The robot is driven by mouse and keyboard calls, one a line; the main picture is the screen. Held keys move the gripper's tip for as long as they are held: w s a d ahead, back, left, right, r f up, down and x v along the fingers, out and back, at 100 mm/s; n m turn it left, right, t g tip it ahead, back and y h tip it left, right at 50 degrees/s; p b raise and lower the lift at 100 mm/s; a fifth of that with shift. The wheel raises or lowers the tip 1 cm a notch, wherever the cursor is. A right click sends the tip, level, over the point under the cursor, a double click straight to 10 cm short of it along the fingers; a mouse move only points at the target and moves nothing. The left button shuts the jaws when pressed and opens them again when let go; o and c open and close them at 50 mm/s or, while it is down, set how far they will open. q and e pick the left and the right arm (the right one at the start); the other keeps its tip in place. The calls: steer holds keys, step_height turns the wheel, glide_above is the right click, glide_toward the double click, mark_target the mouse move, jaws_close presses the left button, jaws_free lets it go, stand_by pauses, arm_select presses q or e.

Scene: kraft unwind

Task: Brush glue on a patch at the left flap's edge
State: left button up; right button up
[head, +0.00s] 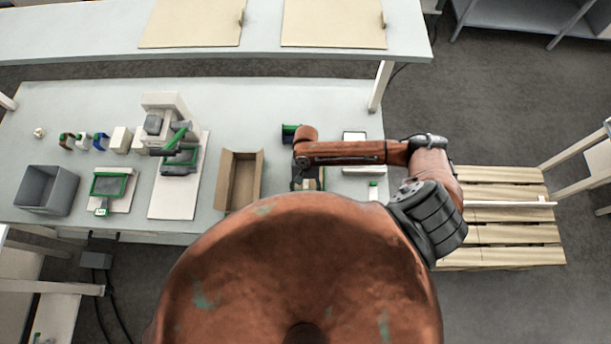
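An open tan cardboard box (241,182) stands on the pale table, right of the white machine. Its left flap (224,180) lies along the box's left side, and I see no glue that I can make out on it. My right arm (350,153) comes in from the right and ends over the table, right of the box. Its gripper is mostly hidden below the wrist, so its fingers and anything in them cannot be made out. A dark and green container (290,131) stands just beyond the wrist. I cannot make out a brush. My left gripper does not show.
A grey bin (46,190), a green-framed device (109,187) and a white machine (178,180) stand left of the box. Several small items line the back left. A wooden pallet (510,231) is on the floor.

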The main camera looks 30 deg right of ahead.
steer(key=shift+s+a+r, duration=0.1)
steer(key=shift+s+a, duration=0.25)
steer(key=shift+s, duration=0.2)
steer(key=shift+w+d, duration=0.45)
steer(key=shift+w, duration=0.3)
steer(key=shift+w+d, duration=0.4)
steer(key=shift+w, duration=0.3)
steer(key=shift+w+d, duration=1)
steer(key=shift+w, duration=0.6)
steer(key=shift+w+d, duration=0.95)
steer(key=shift+w, duration=0.7)
steer(key=shift+w+d, duration=1)
steer(key=shift+w, duration=0.6)
steer(key=shift+r, duration=2.95)
steer(key=shift+f, duration=0.1)
steer(key=shift+s+f+b, duration=0.1)
steer(key=shift+f+b, duration=0.55)
steer(key=shift+f, duration=1.85)
steer(key=shift+f, duration=0.35)
